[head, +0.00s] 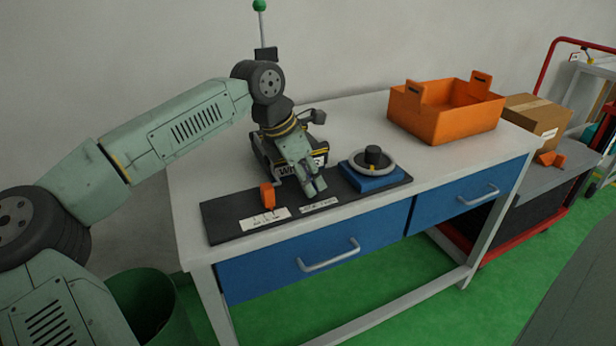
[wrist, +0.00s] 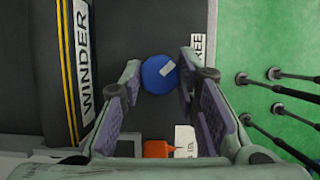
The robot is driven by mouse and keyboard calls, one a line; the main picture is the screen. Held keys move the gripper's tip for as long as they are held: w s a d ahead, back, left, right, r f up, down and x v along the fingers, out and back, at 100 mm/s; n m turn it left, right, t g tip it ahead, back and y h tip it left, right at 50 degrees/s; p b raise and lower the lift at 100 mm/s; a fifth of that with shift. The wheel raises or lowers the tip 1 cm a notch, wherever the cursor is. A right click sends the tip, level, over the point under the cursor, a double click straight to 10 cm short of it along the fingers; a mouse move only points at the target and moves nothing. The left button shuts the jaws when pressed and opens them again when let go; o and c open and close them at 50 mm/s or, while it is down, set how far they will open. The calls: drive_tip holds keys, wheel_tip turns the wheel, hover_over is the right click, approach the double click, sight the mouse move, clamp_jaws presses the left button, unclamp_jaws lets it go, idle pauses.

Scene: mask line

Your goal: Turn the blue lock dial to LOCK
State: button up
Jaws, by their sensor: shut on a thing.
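The blue lock dial (wrist: 156,80) shows in the wrist view as a round blue knob with a white pointer mark. The mark points to the upper right, toward a white label (wrist: 197,45) whose visible letters read "REE". My gripper (wrist: 160,72) is shut on the dial, with one fingertip on each side of it. In the head view my gripper (head: 316,190) reaches down to the black panel (head: 225,222) on the bench, and it hides the dial. No LOCK lettering is readable in either view.
The winder box (wrist: 82,50) stands close to my gripper. An orange crate (head: 445,122) is at the back right of the bench (head: 340,118).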

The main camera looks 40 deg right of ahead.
drive_tip(key=shift+r+m+p, duration=0.1)
drive_tip(key=shift+m+p, duration=0.2)
drive_tip(key=shift+m, duration=0.1)
drive_tip(key=shift+c, duration=0.4)
drive_tip(key=m+g+p, duration=0.1)
drive_tip(key=m, duration=0.1)
drive_tip(key=m+p, duration=0.1)
drive_tip(key=shift+d+r+m+g+y, duration=0.1)
drive_tip(key=shift+m+g+y, duration=0.2)
drive_tip(key=shift+m+g, duration=0.1)
drive_tip(key=m+p, duration=0.1)
drive_tip(key=m, duration=0.1)
drive_tip(key=m+g+y+p, duration=0.1)
drive_tip(key=m+p, duration=0.1)
drive_tip(key=shift+w+d+m, duration=0.1)
drive_tip(key=shift+w+m, duration=0.05)
drive_tip(key=shift+m, duration=0.15)
drive_tip(key=m+y+p, duration=0.2)
drive_tip(key=m, duration=0.2)
drive_tip(key=shift+d+g, duration=0.1)
drive_tip(key=shift+g, duration=0.3)
drive_tip(key=m+y+p, duration=0.1)
drive_tip(key=m, duration=0.3)
drive_tip(key=shift+m+y, duration=0.3)
drive_tip(key=shift+y, duration=0.1)
drive_tip(key=o, duration=1.2)
drive_tip(key=shift+f, duration=0.2)
drive_tip(key=shift+c, duration=0.2)
drive_tip(key=shift+r, duration=0.1)
